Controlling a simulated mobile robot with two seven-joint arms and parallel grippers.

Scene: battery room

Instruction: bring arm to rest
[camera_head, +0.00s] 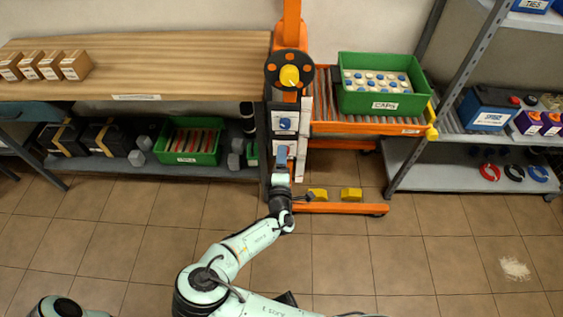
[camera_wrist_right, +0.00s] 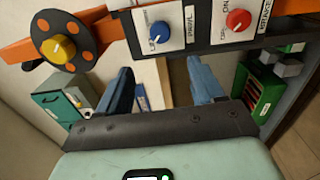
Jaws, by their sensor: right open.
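My right gripper (camera_head: 284,153) is in front of the orange lift's control column in the head view. In the right wrist view the blue fingers of this gripper (camera_wrist_right: 160,68) stand wide apart with nothing between them. Just beyond them are a white panel with a blue knob (camera_wrist_right: 160,31) and a panel with a red knob (camera_wrist_right: 238,20). My right arm (camera_head: 238,250) reaches up from the bottom of the head view, bent at the elbow. My left gripper is not in view.
An orange lift (camera_head: 292,20) carries a dark wheel with a yellow hub (camera_head: 289,76). Left is a wooden bench (camera_head: 180,60); right are a roller conveyor with a green crate (camera_head: 385,104) and a shelf with batteries (camera_head: 488,107).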

